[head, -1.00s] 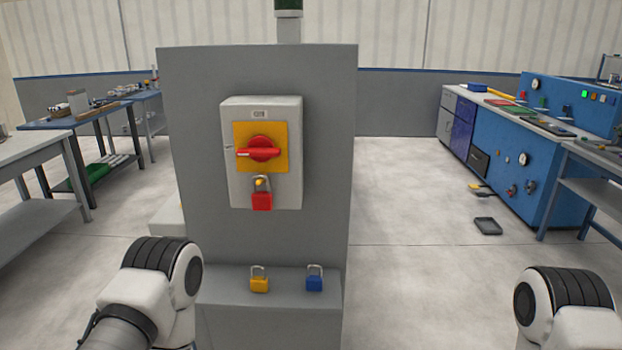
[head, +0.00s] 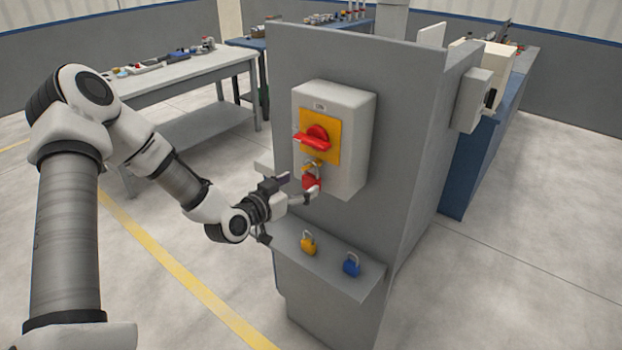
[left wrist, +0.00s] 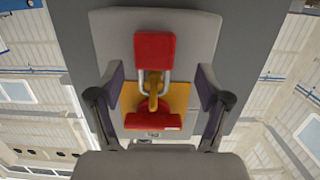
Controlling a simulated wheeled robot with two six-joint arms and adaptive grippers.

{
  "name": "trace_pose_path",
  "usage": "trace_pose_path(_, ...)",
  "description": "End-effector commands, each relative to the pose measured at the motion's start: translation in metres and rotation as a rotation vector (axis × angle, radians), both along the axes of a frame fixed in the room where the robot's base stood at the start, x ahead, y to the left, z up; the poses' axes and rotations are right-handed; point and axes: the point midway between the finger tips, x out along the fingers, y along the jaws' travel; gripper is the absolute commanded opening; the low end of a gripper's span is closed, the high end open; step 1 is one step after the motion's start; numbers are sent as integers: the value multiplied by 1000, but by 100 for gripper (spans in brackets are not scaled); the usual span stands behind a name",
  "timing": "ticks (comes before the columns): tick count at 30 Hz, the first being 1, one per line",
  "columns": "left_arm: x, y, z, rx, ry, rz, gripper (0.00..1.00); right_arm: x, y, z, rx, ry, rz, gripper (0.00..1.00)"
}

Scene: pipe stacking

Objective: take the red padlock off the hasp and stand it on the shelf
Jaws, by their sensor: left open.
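The red padlock (head: 309,181) hangs by its grey shackle from the yellow hasp (head: 312,165), under the red switch handle (head: 313,140) on the grey switch box. My left gripper (head: 299,187) is at the padlock, coming from the left, and partly covers it. In the left wrist view, which looks upside down, the padlock body (left wrist: 154,52) and its shackle show whole. There the open fingers of my left gripper (left wrist: 158,80) stand wide on either side, clear of the padlock. The shelf (head: 335,273) is below the box. My right gripper is not in view.
A yellow padlock (head: 308,246) and a blue padlock (head: 351,266) stand upright on the shelf. The shelf has bare room around them. A grey workbench (head: 180,75) stands behind my left arm. A small grey box (head: 472,100) sticks out from the panel's right side.

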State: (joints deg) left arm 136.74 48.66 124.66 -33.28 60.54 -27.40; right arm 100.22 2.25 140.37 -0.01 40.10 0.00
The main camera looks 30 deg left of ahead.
Motion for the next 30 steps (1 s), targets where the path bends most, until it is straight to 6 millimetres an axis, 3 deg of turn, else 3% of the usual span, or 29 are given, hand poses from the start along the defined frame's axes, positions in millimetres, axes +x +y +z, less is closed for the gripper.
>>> trace_pose_path(8,42,-7,-3,4,4,-4,77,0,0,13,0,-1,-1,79)
trace_pose_path(15,46,-7,-5,-2,3,-2,77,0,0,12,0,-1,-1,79)
trace_pose_path(17,46,-7,-5,-2,3,-2,59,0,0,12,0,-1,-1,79)
trace_pose_path(21,45,-7,-5,-2,3,-2,10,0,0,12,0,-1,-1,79)
trace_pose_path(30,46,-7,-4,-2,2,-2,9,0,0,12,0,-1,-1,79)
